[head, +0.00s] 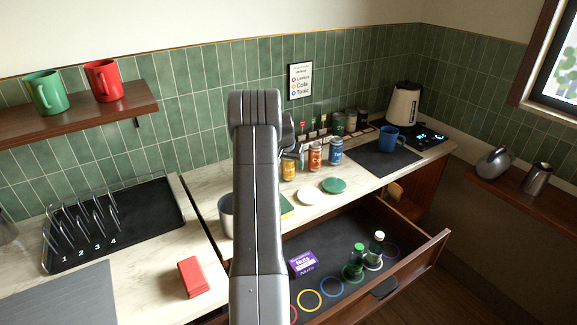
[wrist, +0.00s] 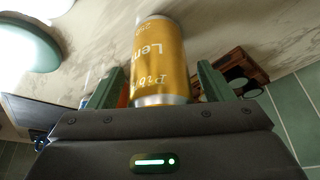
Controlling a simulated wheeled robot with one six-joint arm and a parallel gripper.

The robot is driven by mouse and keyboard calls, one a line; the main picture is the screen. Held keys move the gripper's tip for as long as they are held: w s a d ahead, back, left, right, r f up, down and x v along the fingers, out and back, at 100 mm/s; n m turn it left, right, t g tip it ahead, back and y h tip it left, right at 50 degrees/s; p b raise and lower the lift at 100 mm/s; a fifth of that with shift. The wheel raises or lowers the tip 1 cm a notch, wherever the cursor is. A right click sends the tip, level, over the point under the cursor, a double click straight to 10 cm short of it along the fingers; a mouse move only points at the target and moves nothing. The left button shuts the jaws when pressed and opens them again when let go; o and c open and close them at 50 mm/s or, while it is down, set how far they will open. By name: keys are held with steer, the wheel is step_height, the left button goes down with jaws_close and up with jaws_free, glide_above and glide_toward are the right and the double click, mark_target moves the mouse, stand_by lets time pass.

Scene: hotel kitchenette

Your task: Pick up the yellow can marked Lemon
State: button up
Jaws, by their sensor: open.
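The yellow can (head: 289,170) stands upright on the counter, left of a red-orange can (head: 315,157) and a blue can (head: 336,151). My arm partly covers its left side in the head view. In the wrist view the yellow can (wrist: 160,55) shows large, with part of the word "Lemon" on it. My gripper (wrist: 160,85) is open, with one finger on each side of the can. The can sits between the fingers; whether either finger touches it I cannot tell. In the head view my gripper is mostly hidden by my arm.
A white plate (head: 308,197) and a green one (head: 335,185) lie in front of the cans. Jars (head: 338,123) stand behind. A blue mug (head: 388,139) stands to the right on a dark mat. The open drawer (head: 412,255) below holds bottles and a purple box.

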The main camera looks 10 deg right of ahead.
steer(key=shift+c, duration=0.2)
steer(key=shift+r, duration=0.1)
steer(key=c, duration=1.2)
